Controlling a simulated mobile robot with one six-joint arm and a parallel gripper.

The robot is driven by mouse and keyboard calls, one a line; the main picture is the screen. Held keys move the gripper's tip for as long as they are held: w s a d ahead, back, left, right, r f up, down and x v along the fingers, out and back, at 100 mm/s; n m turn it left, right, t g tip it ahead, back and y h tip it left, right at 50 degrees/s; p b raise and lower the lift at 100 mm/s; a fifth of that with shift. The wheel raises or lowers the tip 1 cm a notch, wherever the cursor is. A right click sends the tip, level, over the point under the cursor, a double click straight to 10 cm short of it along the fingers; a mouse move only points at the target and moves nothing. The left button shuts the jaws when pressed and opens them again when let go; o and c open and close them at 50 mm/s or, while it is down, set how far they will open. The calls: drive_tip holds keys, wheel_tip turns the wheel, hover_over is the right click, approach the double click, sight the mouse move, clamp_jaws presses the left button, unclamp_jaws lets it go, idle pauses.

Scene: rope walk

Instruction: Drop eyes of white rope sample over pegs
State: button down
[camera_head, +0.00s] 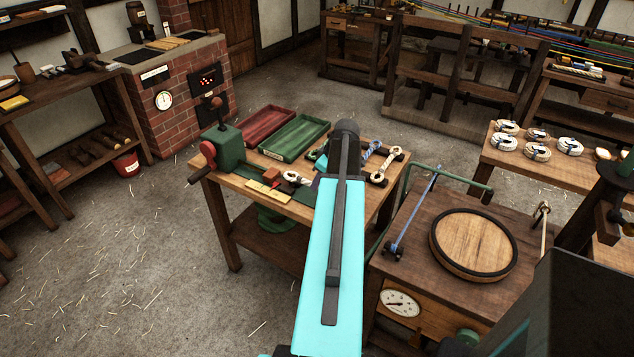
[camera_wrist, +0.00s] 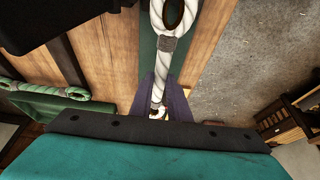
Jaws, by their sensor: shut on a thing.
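The white rope sample (camera_wrist: 165,46) shows in the wrist view, with an eye and a grey whipping at its upper end. My gripper (camera_wrist: 159,88) is shut on its shank, purple fingers on either side. The rope is over a dark green strip (camera_wrist: 149,35) on the wooden bench; I cannot tell whether it touches. In the head view my arm hides most of the gripper, and a white eye (camera_head: 292,177) shows left of it. A cream rope with end eyes (camera_head: 386,166) lies across dark pieces at the bench's right. I cannot make out the pegs clearly.
Red (camera_head: 266,127) and green (camera_head: 295,138) trays stand at the back of the bench. A green hand-cranked machine (camera_head: 222,150) is at its left. A blue rope (camera_head: 371,150) lies beside the cream one. A green eyed rope (camera_wrist: 40,90) shows in the wrist view.

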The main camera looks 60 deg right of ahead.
drive_tip(key=shift+f+b, duration=0.65)
drive_tip(key=shift+f, duration=0.5)
drive_tip(key=shift+f, duration=0.4)
idle(0.4)
drive_tip(key=c, duration=1.6)
unclamp_jaws()
drive_tip(key=shift+r, duration=0.1)
drive_tip(key=shift+r+p, duration=1.4)
drive_tip(key=shift+r, duration=2.05)
drive_tip(key=shift+r, duration=0.1)
